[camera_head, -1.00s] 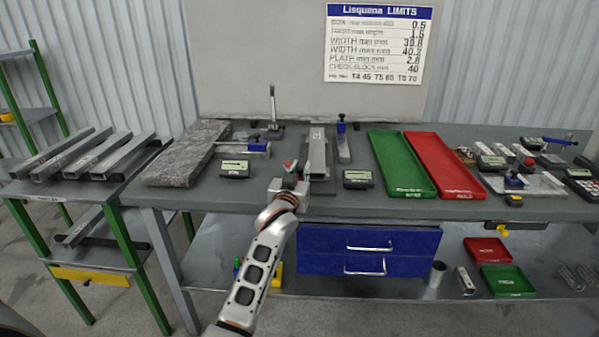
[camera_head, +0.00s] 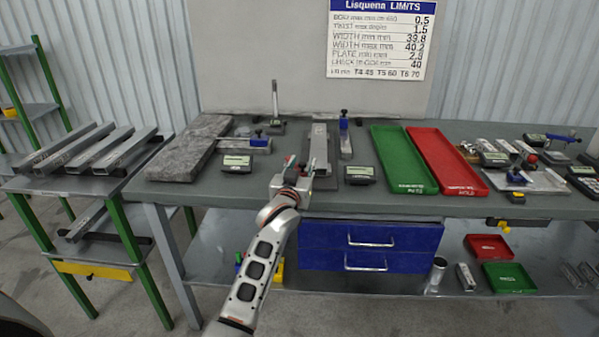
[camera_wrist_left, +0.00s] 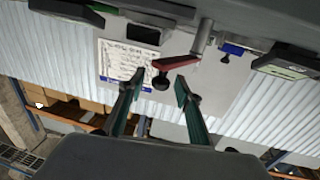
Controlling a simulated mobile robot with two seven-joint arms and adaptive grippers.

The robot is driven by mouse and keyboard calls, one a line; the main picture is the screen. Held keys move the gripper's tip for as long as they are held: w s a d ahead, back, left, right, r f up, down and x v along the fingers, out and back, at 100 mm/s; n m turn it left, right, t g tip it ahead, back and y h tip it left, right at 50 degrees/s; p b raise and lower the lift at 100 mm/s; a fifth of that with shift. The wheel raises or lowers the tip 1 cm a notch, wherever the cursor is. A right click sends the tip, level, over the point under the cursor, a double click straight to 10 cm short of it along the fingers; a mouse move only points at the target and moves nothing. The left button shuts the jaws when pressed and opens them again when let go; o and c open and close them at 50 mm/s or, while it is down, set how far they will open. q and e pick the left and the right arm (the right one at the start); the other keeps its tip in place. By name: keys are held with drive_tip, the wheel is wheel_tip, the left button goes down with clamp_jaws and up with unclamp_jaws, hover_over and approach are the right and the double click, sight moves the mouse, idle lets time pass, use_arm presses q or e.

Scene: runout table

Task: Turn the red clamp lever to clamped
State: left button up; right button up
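The red clamp lever (camera_wrist_left: 178,63) shows in the left wrist view as a short red arm on a grey post, with a dark round knob (camera_wrist_left: 160,82) at its free end. My left gripper (camera_wrist_left: 159,80) is open, with one green-padded finger on each side of the knob in the picture. I cannot tell whether either finger touches it. In the head view my left gripper (camera_head: 299,166) is at the table's front edge, by the near end of a grey metal profile (camera_head: 319,150). It largely hides the lever there. My right gripper is not in view.
A grey stone slab (camera_head: 185,150) and a small display box (camera_head: 236,163) lie to the left. Another display box (camera_head: 359,174), a green tray (camera_head: 405,160) and a red tray (camera_head: 446,165) lie to the right. Blue drawers (camera_head: 370,246) hang below the tabletop.

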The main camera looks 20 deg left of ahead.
use_arm(q)
drive_tip(key=s+d, duration=0.1)
drive_tip(key=s, duration=1)
drive_tip(key=shift+s+d, duration=0.3)
drive_tip(key=shift+d, duration=0.1)
